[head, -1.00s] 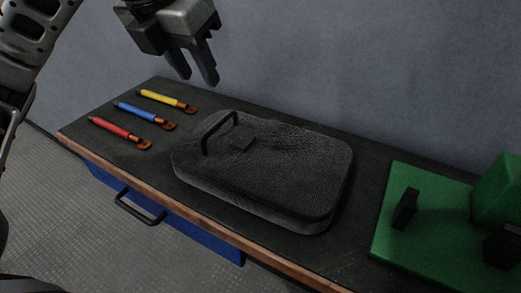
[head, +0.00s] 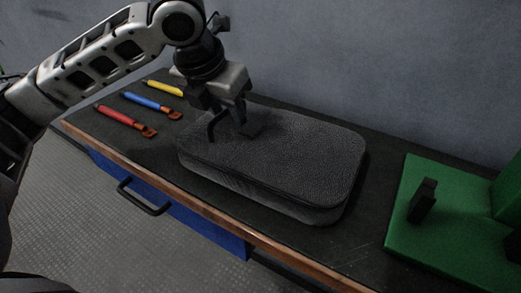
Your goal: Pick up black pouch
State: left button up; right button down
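The black pouch (head: 290,155) lies flat on the dark workbench, with a raised strap handle (head: 211,130) at its left end. My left gripper (head: 238,116) is directly over that end, pointing down, with its fingers at the handle. The fingers and the wrist hide the upper part of the handle. I cannot tell whether the fingers are shut on it. The pouch rests on the bench. My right gripper is out of view.
Red (head: 122,118), blue (head: 147,103) and yellow (head: 163,87) tools lie left of the pouch. A green block fixture (head: 440,235) with black parts stands at the right. A grey wall (head: 400,70) runs behind the bench (head: 365,230).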

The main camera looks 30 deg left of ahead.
pick_arm(q)
grip_shut()
jog(key=shift+r, duration=0.1)
jog(key=shift+r, duration=0.1)
